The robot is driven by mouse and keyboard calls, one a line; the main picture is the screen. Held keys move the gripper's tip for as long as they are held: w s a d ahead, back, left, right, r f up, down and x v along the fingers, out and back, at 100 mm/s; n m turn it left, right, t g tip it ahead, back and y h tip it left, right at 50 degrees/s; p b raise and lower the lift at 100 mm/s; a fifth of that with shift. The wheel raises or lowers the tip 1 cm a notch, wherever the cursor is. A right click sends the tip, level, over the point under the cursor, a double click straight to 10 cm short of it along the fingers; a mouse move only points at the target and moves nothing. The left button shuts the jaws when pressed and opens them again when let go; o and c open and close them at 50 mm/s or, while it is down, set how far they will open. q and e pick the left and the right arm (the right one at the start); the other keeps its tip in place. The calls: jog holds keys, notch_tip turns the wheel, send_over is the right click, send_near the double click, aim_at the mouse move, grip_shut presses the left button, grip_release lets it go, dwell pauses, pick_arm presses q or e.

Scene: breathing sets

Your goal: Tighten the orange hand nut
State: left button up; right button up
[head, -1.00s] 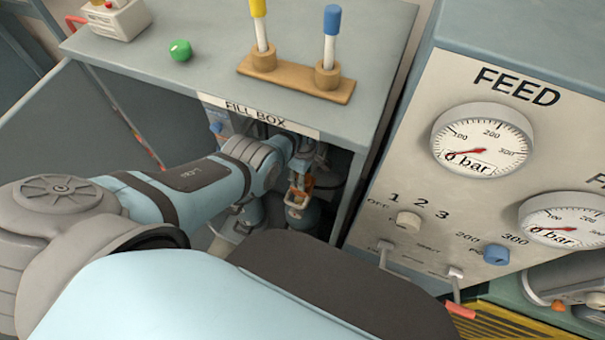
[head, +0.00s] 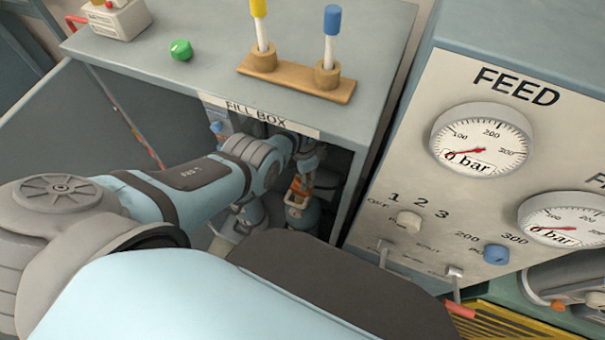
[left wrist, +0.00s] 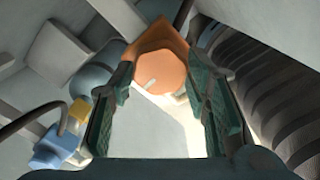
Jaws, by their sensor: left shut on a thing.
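The orange hand nut (left wrist: 160,72) sits between the two green-padded fingers of my left gripper (left wrist: 162,85) in the left wrist view. The fingers touch it near their tips on both sides, and my gripper is shut on it. In the head view the orange nut (head: 299,188) is small and partly covered by my left gripper (head: 303,178), which reaches inside the fill box (head: 259,116). A bluish cylinder top (head: 303,216) shows just below the nut. Its thread is hidden. My right gripper is not in view.
The box's top and side walls close in around my left arm. A wooden stand (head: 296,80) with a yellow and a blue-capped rod and a green knob (head: 181,50) are on top. The FEED panel (head: 470,200) stands at right. A ribbed dark hose (left wrist: 275,90) runs beside the fingers.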

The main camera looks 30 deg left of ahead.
pick_arm(q)
jog(key=n, duration=0.5)
jog(key=shift+s+f+n, duration=0.1)
jog(key=shift+s+n, duration=0.05)
jog(key=shift+n, duration=0.25)
dwell(0.3)
jog(key=o, duration=1.2)
jog(key=shift+w+r, duration=0.3)
jog(key=shift+r, duration=0.1)
notch_tip(320, 180, up, 11)
jog(key=shift+s+r, duration=0.15)
